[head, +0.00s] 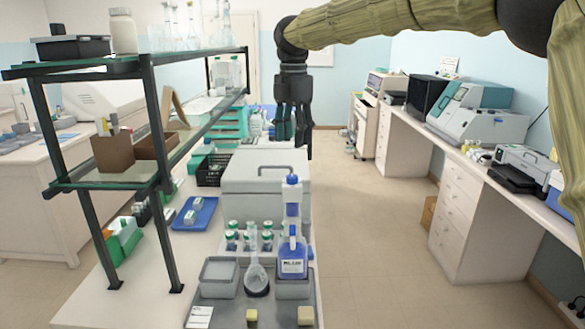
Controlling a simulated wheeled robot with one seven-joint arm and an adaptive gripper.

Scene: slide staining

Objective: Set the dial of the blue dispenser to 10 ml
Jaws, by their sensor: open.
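The blue dispenser (293,256) stands upright on the near right part of the bench, in a grey holder on a dark tray. It has a white-labelled bottle with blue liquid and a tall upper part with a blue cap (292,180). Its dial and any volume marks are too small to make out. My gripper (293,133) hangs fingers down, open and empty. In the picture it is above the dispenser's cap and apart from it. How far behind or in front of the cap it is, I cannot tell.
A glass flask (257,275) and a grey square container (217,278) stand left of the dispenser. Several green-capped bottles (267,240) and a grey box (266,181) are behind. A shelf frame (158,130) rises at left. The floor at right is clear.

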